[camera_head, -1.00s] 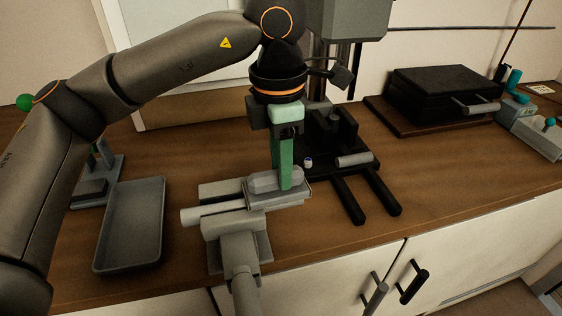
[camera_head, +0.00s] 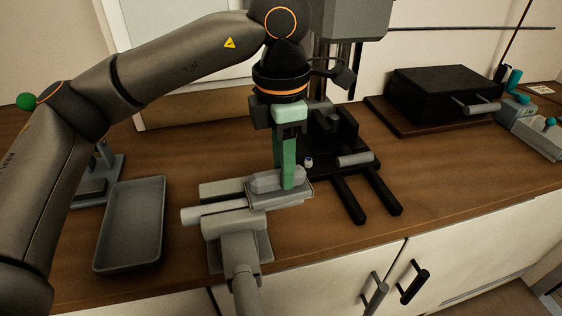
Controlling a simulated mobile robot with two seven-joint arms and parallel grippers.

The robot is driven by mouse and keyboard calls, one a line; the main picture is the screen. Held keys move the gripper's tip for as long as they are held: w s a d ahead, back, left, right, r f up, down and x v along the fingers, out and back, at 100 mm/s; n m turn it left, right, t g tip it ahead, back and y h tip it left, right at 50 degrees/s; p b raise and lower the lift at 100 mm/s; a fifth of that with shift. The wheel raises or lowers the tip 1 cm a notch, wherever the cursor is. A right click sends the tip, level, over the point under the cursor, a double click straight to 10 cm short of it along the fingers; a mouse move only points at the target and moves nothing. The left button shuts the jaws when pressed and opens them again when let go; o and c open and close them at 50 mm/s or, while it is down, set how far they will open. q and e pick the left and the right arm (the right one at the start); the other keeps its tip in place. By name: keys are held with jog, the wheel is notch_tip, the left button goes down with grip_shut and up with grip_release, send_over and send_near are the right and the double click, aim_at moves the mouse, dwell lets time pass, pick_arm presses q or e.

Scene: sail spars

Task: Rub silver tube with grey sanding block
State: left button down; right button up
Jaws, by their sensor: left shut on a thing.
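The silver tube (camera_head: 205,213) lies sideways in a grey vise (camera_head: 232,228) near the bench's front edge. Its left end sticks out, and its right part runs toward the block, where I cannot follow it. My left gripper (camera_head: 287,184) points straight down with green fingers, shut on the grey sanding block (camera_head: 265,182). The block is at the right end of the vise, over or beside the tube's line. Whether it touches the tube I cannot tell. The far side of the block is hidden by the fingers. My right gripper is not in view.
An empty grey tray (camera_head: 133,225) lies left of the vise. A black stand (camera_head: 335,140) with two forward legs is close on the right. A black case (camera_head: 440,92) sits on a board at the back right.

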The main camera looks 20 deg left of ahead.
pick_arm(q)
jog(key=shift+w+d+p, duration=0.3)
jog(key=shift+w+d, duration=0.3)
jog(key=shift+d, duration=0.3)
jog(key=shift+w+d+p, duration=0.25)
jog(key=shift+w+d, duration=0.35)
jog(key=shift+d, duration=0.25)
jog(key=shift+f+b, duration=0.2)
jog(key=shift+b, duration=0.25)
dwell(1.4)
jog(key=shift+a, duration=0.1)
